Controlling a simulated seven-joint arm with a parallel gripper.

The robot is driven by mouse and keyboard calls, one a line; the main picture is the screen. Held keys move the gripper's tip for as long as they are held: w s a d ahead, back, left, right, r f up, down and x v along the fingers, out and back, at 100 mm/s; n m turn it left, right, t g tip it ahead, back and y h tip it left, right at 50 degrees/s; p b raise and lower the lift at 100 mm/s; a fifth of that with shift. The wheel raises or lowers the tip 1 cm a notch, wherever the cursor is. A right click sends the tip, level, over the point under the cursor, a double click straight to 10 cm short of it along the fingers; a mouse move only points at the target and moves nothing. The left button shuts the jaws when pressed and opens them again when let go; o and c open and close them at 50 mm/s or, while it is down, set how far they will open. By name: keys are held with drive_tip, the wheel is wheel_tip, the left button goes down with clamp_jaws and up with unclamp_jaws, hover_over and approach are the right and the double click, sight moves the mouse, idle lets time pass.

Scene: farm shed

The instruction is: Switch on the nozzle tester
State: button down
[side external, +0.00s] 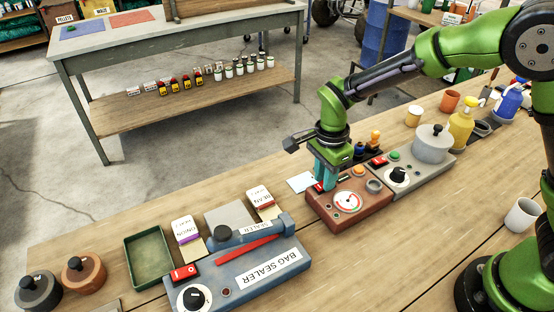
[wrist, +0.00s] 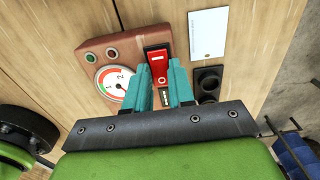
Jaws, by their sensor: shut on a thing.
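The nozzle tester (side external: 375,213) is a reddish-brown box with a round dial gauge, an orange button and a dark ring on top. It stands on the bench in the middle of the side view. In the wrist view its body (wrist: 100,48) carries the gauge (wrist: 114,82) and a red rocker switch (wrist: 157,62). My gripper (side external: 326,182) points down at the switch end of the tester. In the wrist view its teal fingers (wrist: 160,78) stand on either side of the switch, shut on it. The fingers partly hide the switch and the gauge's edge.
A grey unit (side external: 418,174) with a lidded pot stands beside the tester. The blue-grey bag sealer (side external: 240,275) stands at lower left. A white card (side external: 300,182) lies near the tester. A black holder (wrist: 208,82) sits close beside the fingers.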

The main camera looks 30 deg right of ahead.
drive_tip(key=c, duration=1)
unclamp_jaws()
drive_tip(key=shift+o, duration=0.2)
drive_tip(key=shift+r, duration=0.1)
wheel_tip(320, 180, up, 17)
